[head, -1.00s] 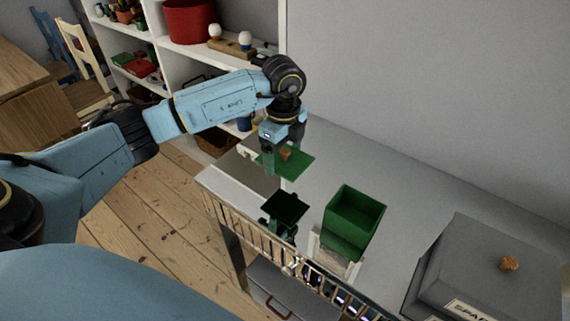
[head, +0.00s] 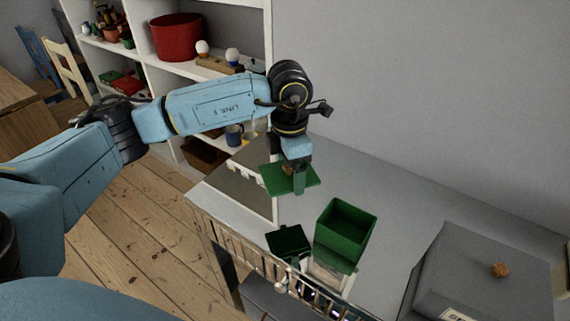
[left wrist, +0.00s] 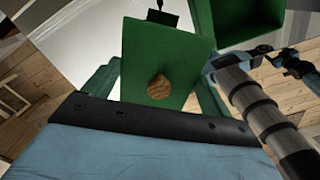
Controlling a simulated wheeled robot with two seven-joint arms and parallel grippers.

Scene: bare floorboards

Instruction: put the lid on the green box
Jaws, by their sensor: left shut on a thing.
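The green lid (head: 274,180) is a flat plate with a wooden knob (left wrist: 159,87). The lid also fills the middle of the left wrist view (left wrist: 170,55). The green box (head: 340,245) stands open and upright on the worktop, right of and nearer than the lid, apart from it. In the left wrist view part of the box (left wrist: 233,36) shows at top right. My right gripper is not in view.
A large grey box (head: 470,270) with a knobbed lid stands at the right. Shelves (head: 140,55) stand behind left. The worktop (head: 385,190) behind the box is clear.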

